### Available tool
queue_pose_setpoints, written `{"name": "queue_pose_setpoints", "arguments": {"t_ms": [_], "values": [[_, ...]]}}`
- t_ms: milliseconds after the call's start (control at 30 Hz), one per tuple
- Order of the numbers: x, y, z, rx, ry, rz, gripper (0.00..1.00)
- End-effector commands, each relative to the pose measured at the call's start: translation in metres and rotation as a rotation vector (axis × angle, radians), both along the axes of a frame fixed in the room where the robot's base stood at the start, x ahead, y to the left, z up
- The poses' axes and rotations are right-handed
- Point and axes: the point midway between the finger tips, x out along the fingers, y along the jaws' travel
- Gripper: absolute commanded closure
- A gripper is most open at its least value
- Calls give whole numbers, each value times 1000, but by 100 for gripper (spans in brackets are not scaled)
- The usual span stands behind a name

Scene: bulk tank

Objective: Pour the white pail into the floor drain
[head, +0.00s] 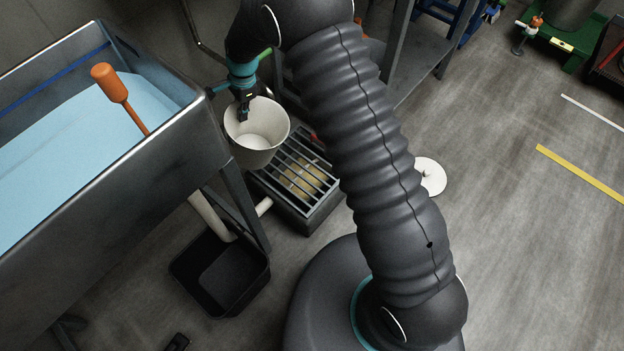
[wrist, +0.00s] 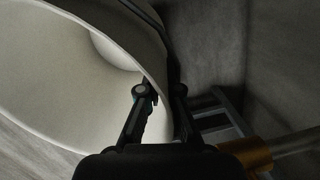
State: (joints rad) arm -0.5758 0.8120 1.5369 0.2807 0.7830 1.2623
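The white pail (head: 258,138) hangs in the air in the head view, about upright, with its open mouth facing up. Its inside looks pale, and I cannot tell what it holds. My gripper (head: 246,108) is at its far rim, with its fingers closed on the pail wall. In the wrist view the fingers (wrist: 160,95) pinch the rim of the pail (wrist: 70,85). The floor drain (head: 318,205) is a dark box with a barred grate, just below and right of the pail in the head view. Something yellowish shows beneath the bars.
The steel tank (head: 190,130) with blue liquid and an orange-handled tool (head: 112,85) stands close on the left. A black bin (head: 190,285) lies below it. A white lid-like disc (head: 431,176) is on the floor, right of my arm. The floor farther right is open.

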Motion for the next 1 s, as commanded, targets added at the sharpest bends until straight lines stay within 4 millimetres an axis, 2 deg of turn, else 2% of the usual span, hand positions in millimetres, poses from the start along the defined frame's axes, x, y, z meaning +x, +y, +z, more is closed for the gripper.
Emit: {"name": "queue_pose_setpoints", "arguments": {"t_ms": [33, 733, 1000], "values": [[0, 1, -8, -7, 2, 1, 100], [2, 9, -92, -95, 10, 2, 100], [4, 18, -107, -211, 24, 5, 100]]}}
